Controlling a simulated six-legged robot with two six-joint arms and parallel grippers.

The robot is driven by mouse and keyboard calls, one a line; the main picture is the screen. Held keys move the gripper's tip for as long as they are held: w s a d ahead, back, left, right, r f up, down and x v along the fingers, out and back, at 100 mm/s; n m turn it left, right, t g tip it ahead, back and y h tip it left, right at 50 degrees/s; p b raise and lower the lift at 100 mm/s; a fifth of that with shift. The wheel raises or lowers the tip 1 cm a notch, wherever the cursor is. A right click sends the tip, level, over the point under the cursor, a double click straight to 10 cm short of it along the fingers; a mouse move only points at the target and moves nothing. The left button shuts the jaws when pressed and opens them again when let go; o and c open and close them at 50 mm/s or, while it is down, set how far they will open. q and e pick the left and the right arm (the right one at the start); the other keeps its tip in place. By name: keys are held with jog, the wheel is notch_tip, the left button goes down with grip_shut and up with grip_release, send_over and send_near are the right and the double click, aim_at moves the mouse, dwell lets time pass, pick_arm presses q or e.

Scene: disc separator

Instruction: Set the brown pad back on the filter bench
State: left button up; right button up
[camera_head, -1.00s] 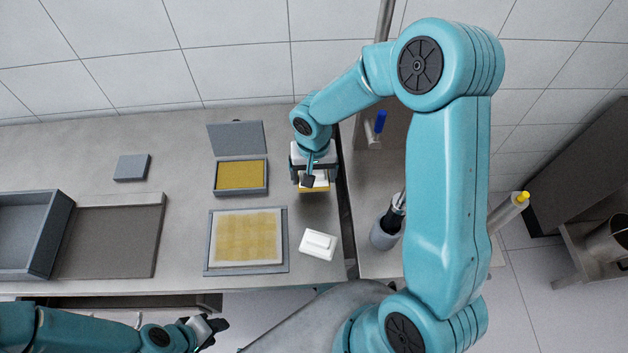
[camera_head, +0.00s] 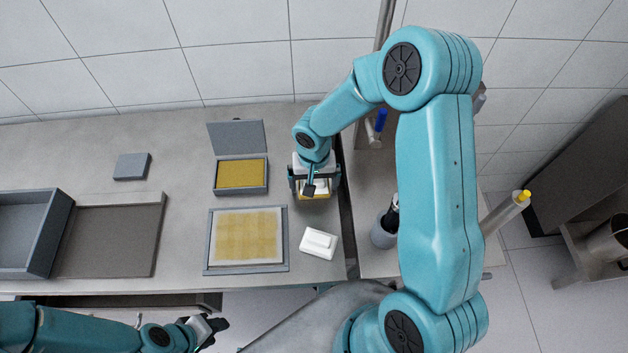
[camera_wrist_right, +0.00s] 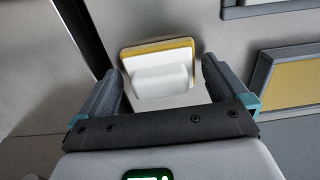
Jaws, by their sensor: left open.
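The brown pad (camera_head: 315,195) has a white backing and grip over a yellow-brown layer. It is at the right end of the bench, partly hidden by my right gripper (camera_head: 315,190). In the right wrist view the pad (camera_wrist_right: 160,60) shows its white grip between the two spread fingers of my right gripper (camera_wrist_right: 158,84), with gaps on both sides. I cannot tell whether it touches the bench. My left gripper (camera_head: 212,327) is open and empty, below the bench's front edge. The filter bench (camera_head: 185,225) is a grey worktop.
A white pad (camera_head: 319,243) lies in front of my right gripper. A framed yellow sheet (camera_head: 247,235) and an open box with a yellow layer (camera_head: 241,174) lie left of it. A grey block (camera_head: 132,166) and tray (camera_head: 30,235) are further left. A grey cup (camera_head: 382,234) stands right.

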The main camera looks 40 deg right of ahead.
aim_at(314, 181)
jog(key=shift+r+p, duration=0.35)
jog(key=shift+r, duration=0.05)
notch_tip(314, 181, up, 12)
jog(key=b, duration=0.1)
jog(key=shift+f, duration=0.2)
